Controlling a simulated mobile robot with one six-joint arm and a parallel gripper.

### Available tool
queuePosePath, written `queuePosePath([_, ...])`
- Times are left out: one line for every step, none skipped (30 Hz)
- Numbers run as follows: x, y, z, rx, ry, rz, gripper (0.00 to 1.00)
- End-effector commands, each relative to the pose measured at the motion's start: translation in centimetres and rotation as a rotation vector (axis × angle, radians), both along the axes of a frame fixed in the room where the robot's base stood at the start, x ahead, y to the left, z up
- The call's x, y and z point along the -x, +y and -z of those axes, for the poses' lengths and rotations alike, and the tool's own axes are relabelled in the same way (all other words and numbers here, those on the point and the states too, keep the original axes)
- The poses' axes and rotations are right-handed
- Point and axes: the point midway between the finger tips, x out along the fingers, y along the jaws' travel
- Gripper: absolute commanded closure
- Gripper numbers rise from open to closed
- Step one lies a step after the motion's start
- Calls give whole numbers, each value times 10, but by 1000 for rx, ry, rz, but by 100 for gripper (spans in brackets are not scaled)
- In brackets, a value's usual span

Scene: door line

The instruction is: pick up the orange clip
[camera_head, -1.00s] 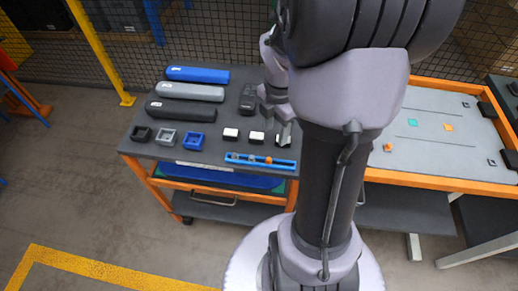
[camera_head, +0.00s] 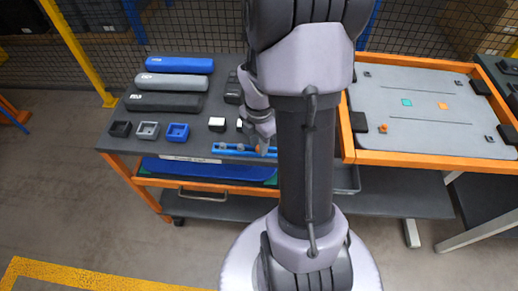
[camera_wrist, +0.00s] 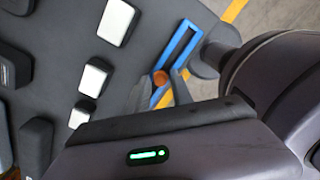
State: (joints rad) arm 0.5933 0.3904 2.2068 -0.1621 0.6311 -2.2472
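The orange clip (camera_wrist: 161,78) is a small round-looking piece in the wrist view, at the near end of the narrow blue tray (camera_wrist: 191,43). My gripper (camera_wrist: 163,90) is over that tray end, its two grey fingers apart on either side of the clip. I cannot tell whether they touch it. In the camera_head view my gripper (camera_head: 262,145) is low over the right part of the blue tray (camera_head: 228,149), and it hides the clip there.
White-topped blocks (camera_head: 217,124) stand behind the tray. Black, grey and blue square holders (camera_head: 178,132) and long cases (camera_head: 172,83) fill the cart's left. An orange-framed board (camera_head: 432,93) stands right, with an orange piece (camera_head: 358,122) at its left edge.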

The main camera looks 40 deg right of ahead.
Motion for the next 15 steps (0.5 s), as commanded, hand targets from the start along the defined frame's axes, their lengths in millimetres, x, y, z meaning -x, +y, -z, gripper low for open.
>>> queuePosePath([0, 0, 0, 0, 0, 0, 85])
queuePosePath([0, 0, 0, 0, 0, 0, 91])
queuePosePath([0, 0, 0, 0, 0, 0, 99])
queuePosePath([0, 0, 0, 0, 0, 0, 100])
queuePosePath([0, 0, 0, 0, 0, 0, 100])
queuePosePath([0, 0, 0, 0, 0, 0, 100])
queuePosePath([0, 0, 0, 0, 0, 0, 100])
queuePosePath([0, 0, 0, 0, 0, 0, 100])
queuePosePath([0, 0, 0, 0, 0, 0, 100])
queuePosePath([0, 0, 0, 0, 0, 0, 100])
queuePosePath([0, 0, 0, 0, 0, 0, 100])
queuePosePath([0, 0, 0, 0, 0, 0, 100])
queuePosePath([0, 0, 0, 0, 0, 0, 100])
queuePosePath([0, 0, 0, 0, 0, 0, 100])
queuePosePath([0, 0, 0, 0, 0, 0, 100])
